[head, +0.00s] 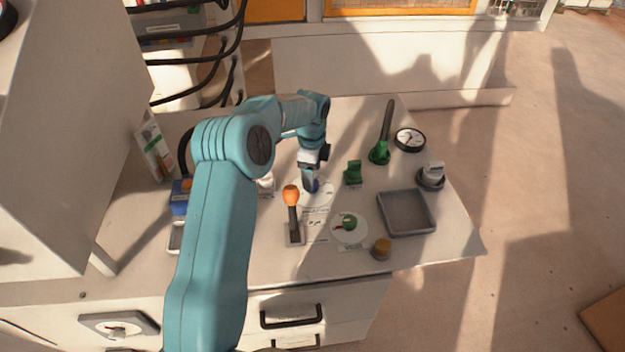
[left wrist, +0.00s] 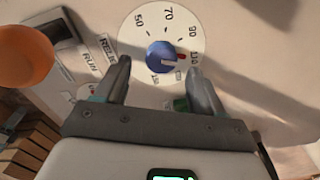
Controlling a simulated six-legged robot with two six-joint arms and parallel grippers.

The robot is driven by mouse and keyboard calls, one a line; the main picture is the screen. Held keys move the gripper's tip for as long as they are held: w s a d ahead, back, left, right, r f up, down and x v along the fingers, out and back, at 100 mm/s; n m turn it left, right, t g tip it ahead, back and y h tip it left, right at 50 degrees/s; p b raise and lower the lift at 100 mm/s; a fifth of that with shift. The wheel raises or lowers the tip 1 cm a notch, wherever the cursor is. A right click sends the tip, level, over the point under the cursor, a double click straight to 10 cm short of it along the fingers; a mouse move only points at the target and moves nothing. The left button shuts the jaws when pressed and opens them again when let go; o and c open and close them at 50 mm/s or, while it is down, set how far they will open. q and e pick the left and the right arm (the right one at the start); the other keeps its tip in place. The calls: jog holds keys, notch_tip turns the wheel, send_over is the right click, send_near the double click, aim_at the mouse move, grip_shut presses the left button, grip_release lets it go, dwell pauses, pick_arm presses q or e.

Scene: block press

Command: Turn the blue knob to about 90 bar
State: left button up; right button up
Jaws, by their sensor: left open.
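The blue knob (left wrist: 160,57) sits on a white round dial (left wrist: 133,42) in the left wrist view. Its red pointer (left wrist: 181,57) points to the right, below the 90 mark, near the number after it, which is hard to read. My left gripper (left wrist: 157,68) is open, with one finger on either side of the knob's lower part; I cannot tell whether they touch it. In the head view my left gripper (head: 309,180) reaches down over the dial (head: 325,196) and partly hides the blue knob (head: 315,187). My right gripper is not in view.
An orange-topped lever (head: 291,196) stands close in front of the dial. A second dial with a green knob (head: 349,223), an amber button (head: 381,249), a grey tray (head: 406,212), a green block (head: 353,173) and a green lever (head: 382,150) lie to the right.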

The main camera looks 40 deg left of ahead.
pick_arm(q)
jog(key=shift+f, duration=1.65)
jog(key=c, duration=1.1)
jog(key=shift+o, duration=0.2)
jog(key=n, duration=0.4)
jog(key=shift+n, duration=0.4)
jog(key=shift+w+n, duration=0.1)
jog(key=shift+n, duration=1.8)
jog(key=shift+r, duration=0.1)
